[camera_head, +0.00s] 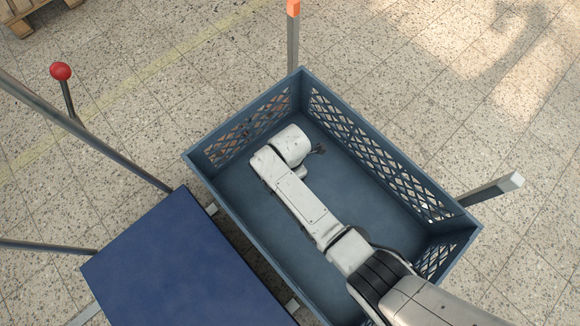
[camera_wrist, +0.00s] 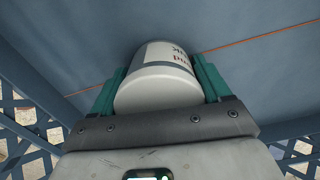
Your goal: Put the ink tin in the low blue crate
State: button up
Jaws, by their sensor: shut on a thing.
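The ink tin (camera_wrist: 160,84) is a white cylinder with dark and red lettering, seen close up in the wrist view. My gripper (camera_wrist: 160,88) is shut on it, with a green finger on each side. The tin is hidden there. The crate's grey-blue inside (camera_wrist: 70,50) surrounds the tin in the wrist view; I cannot tell whether the tin touches the floor.
The crate has lattice side walls (camera_head: 370,150). A dark blue flat-topped surface (camera_head: 180,265) stands beside it at the lower left. Metal posts (camera_head: 293,40) stand around, one with a red knob (camera_head: 61,71). Tiled floor is open at the upper right.

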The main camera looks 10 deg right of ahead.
jog(key=o, duration=1.2)
jog(key=shift+f, duration=0.1)
jog(key=shift+o, duration=0.2)
notch_tip(320, 180, up, 12)
jog(key=p, duration=0.5)
jog(key=shift+s+d, duration=0.1)
jog(key=s+d+r+m, duration=0.4)
jog(key=s+d+m, duration=0.7)
jog(key=s+d+r+m+t, duration=0.1)
jog(key=s+d+r+m, duration=0.4)
jog(key=s+d+m, duration=0.5)
jog(key=shift+s+d+r+m, duration=0.35)
jog(key=shift+d+m, duration=0.5)
jog(key=shift+m, duration=0.35)
